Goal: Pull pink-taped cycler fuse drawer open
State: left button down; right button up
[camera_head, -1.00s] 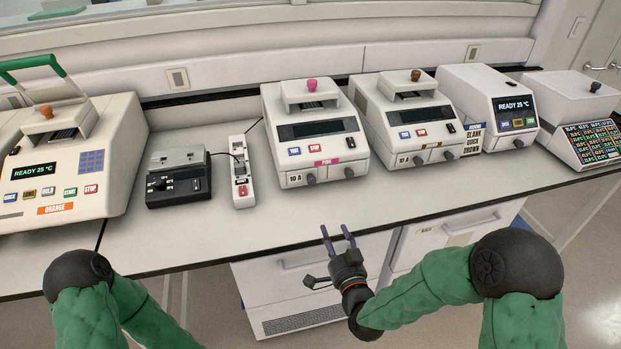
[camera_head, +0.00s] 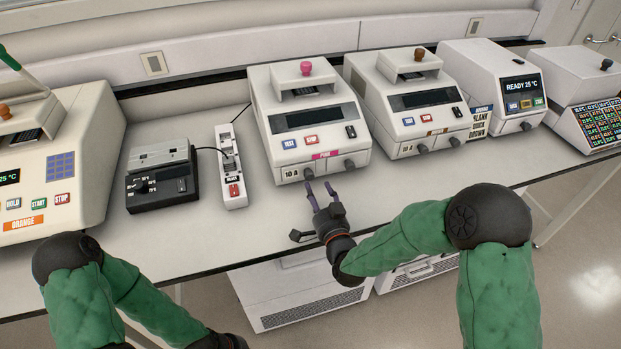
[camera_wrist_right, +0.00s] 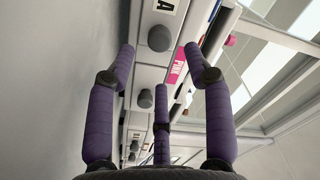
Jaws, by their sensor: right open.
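The pink-taped cycler (camera_head: 310,130) is a white box with a pink top knob and a pink tape label (camera_head: 326,155) on its front. Low on its front are two dark round knobs, the left one (camera_head: 308,173) beside a "10 A" label (camera_head: 291,174) and the right one (camera_head: 349,164). My right gripper (camera_head: 318,184) is open and empty, just in front of the left knob. In the right wrist view a dark knob (camera_wrist_right: 159,38) shows beyond and between the open fingers (camera_wrist_right: 161,52), apart from them. The drawer front looks flush.
A brown-knobbed cycler (camera_head: 415,100) stands close on the right. A white power strip (camera_head: 231,170) and a black-based device (camera_head: 162,180) stand on the left, with an orange-taped cycler (camera_head: 50,165) beyond. The bench front (camera_head: 255,225) is clear.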

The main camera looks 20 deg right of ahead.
aim_at(311, 177)
jog(key=shift+w+a+b, duration=0.1)
jog(key=shift+w+b, duration=0.35)
jog(key=shift+w, duration=2.7)
grip_shut()
